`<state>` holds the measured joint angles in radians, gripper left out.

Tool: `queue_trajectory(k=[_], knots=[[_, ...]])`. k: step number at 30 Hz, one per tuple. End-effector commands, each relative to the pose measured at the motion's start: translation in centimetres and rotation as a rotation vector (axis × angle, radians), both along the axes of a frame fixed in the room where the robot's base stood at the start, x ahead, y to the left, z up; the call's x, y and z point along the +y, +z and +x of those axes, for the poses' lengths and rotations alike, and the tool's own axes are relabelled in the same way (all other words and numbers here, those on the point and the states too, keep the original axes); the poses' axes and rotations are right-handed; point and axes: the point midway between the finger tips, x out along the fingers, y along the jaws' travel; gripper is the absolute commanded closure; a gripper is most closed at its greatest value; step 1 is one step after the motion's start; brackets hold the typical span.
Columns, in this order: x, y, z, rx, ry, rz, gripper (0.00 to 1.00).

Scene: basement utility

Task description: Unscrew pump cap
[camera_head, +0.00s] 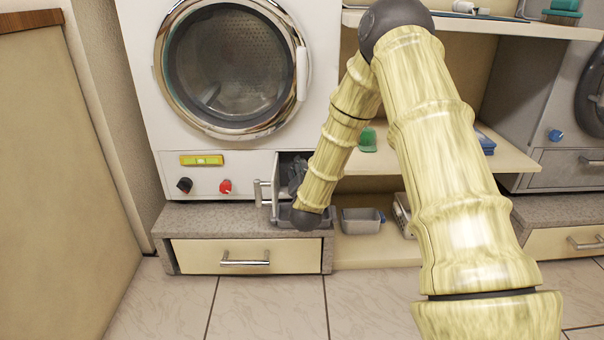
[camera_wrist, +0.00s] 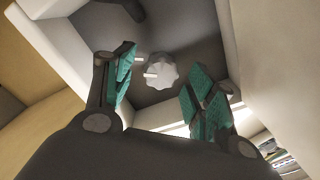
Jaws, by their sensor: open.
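The pump cap (camera_wrist: 161,72) is a pale, ridged round knob inside a dark recess, seen in the wrist view. My gripper (camera_wrist: 164,88) is open, with its green-padded fingers spread to the left and right, nearer the camera than the cap. The fingers look apart from the cap. In the head view, my arm reaches down to the open compartment (camera_head: 283,168) at the washing machine's lower right. My gripper (camera_head: 297,176) is partly visible there as a dark grey shape. The cap is hidden in the head view.
The washing machine (camera_head: 137,75) stands on a stone-topped plinth (camera_head: 200,219) with a drawer (camera_head: 205,257). An open panel with a metal handle (camera_head: 262,195) stands beside the compartment. A grey tray (camera_head: 360,221) sits to the right. Floor in front is clear.

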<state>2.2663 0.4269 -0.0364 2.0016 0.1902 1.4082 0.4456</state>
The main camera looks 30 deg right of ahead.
Motion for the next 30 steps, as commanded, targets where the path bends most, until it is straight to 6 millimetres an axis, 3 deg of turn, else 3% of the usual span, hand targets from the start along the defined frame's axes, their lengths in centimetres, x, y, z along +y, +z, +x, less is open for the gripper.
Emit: queue_trajectory(k=[7,19,27,30], knots=[[-1.1,-0.2,2.1,0.000,0.002,-0.001,0.44],[-1.4,0.0,2.6,0.002,0.002,-0.001,0.44],[-1.4,0.0,2.5,0.001,0.002,0.000,0.91],[-1.4,0.0,2.5,0.002,0.002,-0.001,0.91]])
